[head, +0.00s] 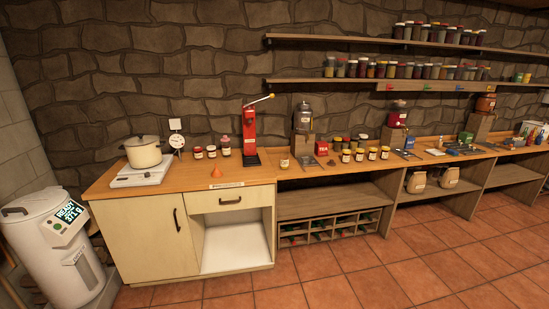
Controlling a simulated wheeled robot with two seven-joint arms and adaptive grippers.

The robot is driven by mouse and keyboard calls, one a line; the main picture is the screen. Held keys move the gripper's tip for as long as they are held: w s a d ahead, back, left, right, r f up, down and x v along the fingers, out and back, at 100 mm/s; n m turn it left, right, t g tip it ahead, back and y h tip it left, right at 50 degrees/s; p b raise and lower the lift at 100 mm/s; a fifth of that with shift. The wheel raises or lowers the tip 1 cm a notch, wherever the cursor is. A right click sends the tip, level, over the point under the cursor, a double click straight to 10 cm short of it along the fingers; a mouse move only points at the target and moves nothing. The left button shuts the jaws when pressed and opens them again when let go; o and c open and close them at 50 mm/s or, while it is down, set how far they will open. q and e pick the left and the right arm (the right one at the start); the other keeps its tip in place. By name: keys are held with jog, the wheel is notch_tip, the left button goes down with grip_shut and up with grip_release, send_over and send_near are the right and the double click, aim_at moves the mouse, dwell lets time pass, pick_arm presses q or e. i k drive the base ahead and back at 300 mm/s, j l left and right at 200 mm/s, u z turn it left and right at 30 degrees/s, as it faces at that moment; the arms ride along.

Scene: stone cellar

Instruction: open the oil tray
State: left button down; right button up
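No thing in the head view is readably marked as the oil tray. A shut drawer (240,194) with a dark handle (230,201) sits in the cream cabinet under the left worktop. A small label (227,185), too small to read, is on the worktop edge above it. A shallow wooden strip (455,87) with small coloured marks hangs under the lower wall shelf on the right; whether it opens is too small to tell. Neither of my grippers is in view.
The cabinet door (155,237) is shut; the bay (236,246) below the drawer is open and empty. A pot (143,152), a red press (249,137), an orange cone (216,172) and jars stand on the worktop. A white machine (62,250) stands left. The tiled floor (330,285) in front is clear.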

aim_at(308, 159)
jog(key=i+j+z, duration=0.1)
jog(key=i+z, duration=0.25)
jog(key=i, duration=0.45)
jog(key=i+z, duration=0.85)
jog(key=i+l+z, duration=0.1)
jog(key=i+z, duration=0.2)
jog(key=z, duration=0.15)
jog(key=i+z, duration=0.3)
jog(key=z, duration=0.15)
jog(key=i+z, duration=0.7)
jog(key=z, duration=0.25)
jog(key=i+l+z, duration=0.1)
jog(key=i+z, duration=0.45)
jog(key=z, duration=0.2)
jog(key=i+z, duration=0.35)
jog(key=u, duration=1.5)
